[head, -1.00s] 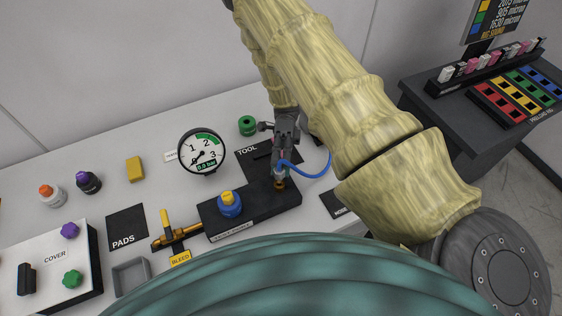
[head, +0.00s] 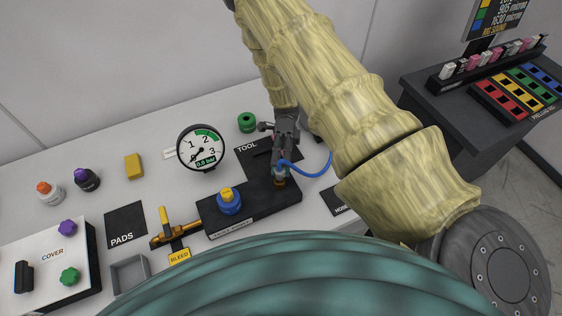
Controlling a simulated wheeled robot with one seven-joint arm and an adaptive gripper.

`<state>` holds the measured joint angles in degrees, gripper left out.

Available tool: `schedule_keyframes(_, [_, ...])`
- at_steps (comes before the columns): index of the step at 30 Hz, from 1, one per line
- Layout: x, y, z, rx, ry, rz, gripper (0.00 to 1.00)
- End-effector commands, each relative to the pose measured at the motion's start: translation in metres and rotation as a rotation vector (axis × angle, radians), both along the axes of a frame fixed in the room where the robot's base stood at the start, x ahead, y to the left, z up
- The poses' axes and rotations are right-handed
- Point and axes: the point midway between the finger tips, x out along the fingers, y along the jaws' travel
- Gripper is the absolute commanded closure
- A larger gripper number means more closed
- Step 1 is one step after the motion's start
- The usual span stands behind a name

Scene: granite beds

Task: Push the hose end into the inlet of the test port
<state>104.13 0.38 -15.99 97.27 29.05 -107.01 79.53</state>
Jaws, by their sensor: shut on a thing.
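My gripper (head: 280,163) is shut on the end of the blue hose (head: 312,174), right above the far right part of the black test port block. The hose curves off to the right and passes behind my arm. The brass inlet (head: 280,184) sits just under the gripper on the test port block (head: 252,208). The hose end appears to meet the inlet, but the fingers hide much of it, so I cannot tell how deep it sits. The block also carries a blue and yellow knob (head: 229,201).
A round gauge (head: 201,148) stands behind the block, its display reading about 0.0 bar. A yellow bleed lever (head: 166,225) is at the block's left end. A green ring (head: 247,122) lies behind. A grey tray (head: 130,274) and white cover box (head: 50,270) are at left.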

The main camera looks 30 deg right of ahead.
Motion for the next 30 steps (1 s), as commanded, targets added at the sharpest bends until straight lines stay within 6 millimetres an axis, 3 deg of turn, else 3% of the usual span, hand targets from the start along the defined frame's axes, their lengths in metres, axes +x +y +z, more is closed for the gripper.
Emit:
schedule_keyframes(16, [0.000, 0.000, -0.010, 0.000, 0.000, 0.000, 1.00])
schedule_keyframes(30, [0.000, 0.000, 0.001, 0.000, -0.001, 0.000, 1.00])
